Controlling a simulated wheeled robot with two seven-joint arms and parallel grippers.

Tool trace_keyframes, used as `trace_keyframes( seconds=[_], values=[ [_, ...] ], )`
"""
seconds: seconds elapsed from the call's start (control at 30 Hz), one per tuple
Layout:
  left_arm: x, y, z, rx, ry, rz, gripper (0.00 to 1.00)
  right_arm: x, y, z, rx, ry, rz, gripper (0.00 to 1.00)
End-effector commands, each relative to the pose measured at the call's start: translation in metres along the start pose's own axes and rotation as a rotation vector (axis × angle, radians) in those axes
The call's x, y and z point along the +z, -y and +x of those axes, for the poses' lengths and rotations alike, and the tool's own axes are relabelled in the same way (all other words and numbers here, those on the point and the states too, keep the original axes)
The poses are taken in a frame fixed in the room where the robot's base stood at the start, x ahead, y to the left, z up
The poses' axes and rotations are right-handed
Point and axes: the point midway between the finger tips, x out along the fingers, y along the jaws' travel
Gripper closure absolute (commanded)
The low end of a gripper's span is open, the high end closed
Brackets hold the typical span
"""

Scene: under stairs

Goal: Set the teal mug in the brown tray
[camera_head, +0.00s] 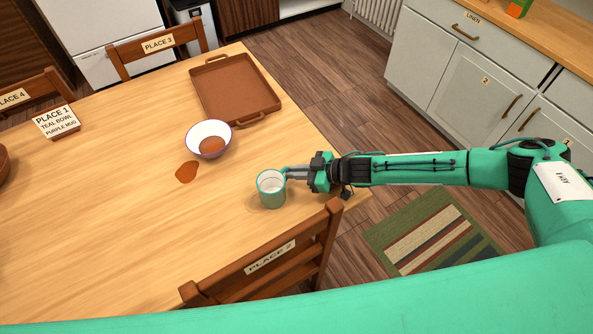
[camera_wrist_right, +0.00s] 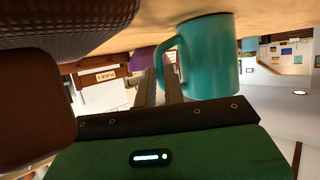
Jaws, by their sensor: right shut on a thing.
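The teal mug (camera_head: 271,195) is upright at the near right part of the table, with a pale inside. My right gripper (camera_head: 287,174) reaches in from the right and is shut on the mug's handle side. In the right wrist view the mug (camera_wrist_right: 212,60) shows large, its handle between the fingers (camera_wrist_right: 162,88). I cannot tell whether its base touches the table. The brown tray (camera_head: 206,97) lies empty at the table's far right part, beyond the mug, with a handle at each end. My left gripper is not in view.
A white bowl with a purple outside (camera_head: 222,152) and brown contents stands between mug and tray. A chair back marked PLACE 2 (camera_head: 300,255) rises near the mug. A PLACE 1 sign (camera_head: 56,121) stands left. The table's middle (camera_head: 110,200) is clear.

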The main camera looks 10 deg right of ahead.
Motion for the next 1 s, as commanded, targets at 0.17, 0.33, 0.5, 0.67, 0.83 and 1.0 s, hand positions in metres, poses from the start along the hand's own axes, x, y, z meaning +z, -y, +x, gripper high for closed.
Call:
trace_keyframes(
  seconds=[0.17,0.33,0.5,0.67,0.83,1.0],
  values=[
    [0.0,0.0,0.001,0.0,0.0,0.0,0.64,0.0,0.0,0.0,0.0,-0.001,0.0,1.0],
    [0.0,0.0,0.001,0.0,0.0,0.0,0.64,0.001,0.0,0.0,0.0,0.0,0.0,0.68],
    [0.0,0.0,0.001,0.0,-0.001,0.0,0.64,0.001,0.0,0.0,0.0,0.0,0.0,0.68],
    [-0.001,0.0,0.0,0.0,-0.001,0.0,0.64,-0.001,0.0,-0.002,0.0,0.0,-0.001,0.68],
    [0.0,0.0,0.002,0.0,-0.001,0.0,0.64,0.001,-0.002,-0.019,0.002,0.001,-0.001,0.68],
    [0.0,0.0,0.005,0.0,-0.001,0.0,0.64,0.001,-0.001,-0.05,0.002,0.002,-0.002,0.68]
  ],
)
